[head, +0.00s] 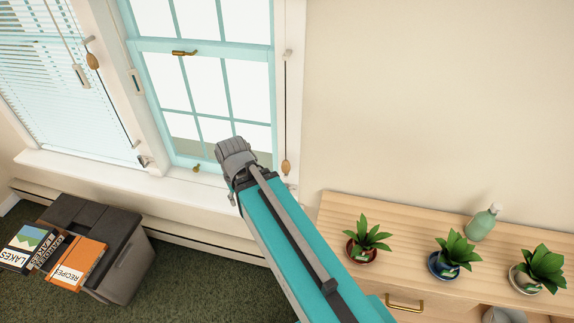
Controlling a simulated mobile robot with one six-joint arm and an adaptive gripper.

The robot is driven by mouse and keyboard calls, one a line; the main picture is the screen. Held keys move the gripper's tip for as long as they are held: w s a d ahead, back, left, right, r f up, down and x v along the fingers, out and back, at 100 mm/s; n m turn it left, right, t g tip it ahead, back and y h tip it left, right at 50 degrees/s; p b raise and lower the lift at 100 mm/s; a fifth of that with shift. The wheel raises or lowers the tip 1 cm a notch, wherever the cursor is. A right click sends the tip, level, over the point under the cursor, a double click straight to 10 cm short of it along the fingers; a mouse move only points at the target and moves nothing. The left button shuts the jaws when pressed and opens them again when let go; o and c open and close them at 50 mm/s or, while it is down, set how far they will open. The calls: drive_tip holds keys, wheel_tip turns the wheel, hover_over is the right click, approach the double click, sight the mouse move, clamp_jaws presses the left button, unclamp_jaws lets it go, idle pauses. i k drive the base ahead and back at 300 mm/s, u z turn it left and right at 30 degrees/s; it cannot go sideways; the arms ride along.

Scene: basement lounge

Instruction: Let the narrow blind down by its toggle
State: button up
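The narrow window (205,98) has pale blue sashes, and no lowered slats show over its panes. A wooden toggle (286,167) hangs on a dark cord at this window's right side, by the white frame. Another wooden toggle (93,62) hangs on a cord in front of the left window. A slatted blind (50,85) covers much of that left window. The grey end of my arm (236,158) is in front of the narrow window's lower part, left of the right-hand toggle in the picture. The fingers cannot be made out, so their opening is unclear.
A wooden dresser (345,215) at the right carries several potted plants and a green bottle (482,223). A dark box (125,262) with books (78,262) stands on the carpet at the left. A white sill (90,177) runs below the windows.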

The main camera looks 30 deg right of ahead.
sight(286, 166)
drive_tip(key=z, duration=0.05)
drive_tip(key=k, duration=1.45)
drive_tip(key=z, duration=0.8)
drive_tip(key=i, duration=1)
drive_tip(key=u, duration=0.05)
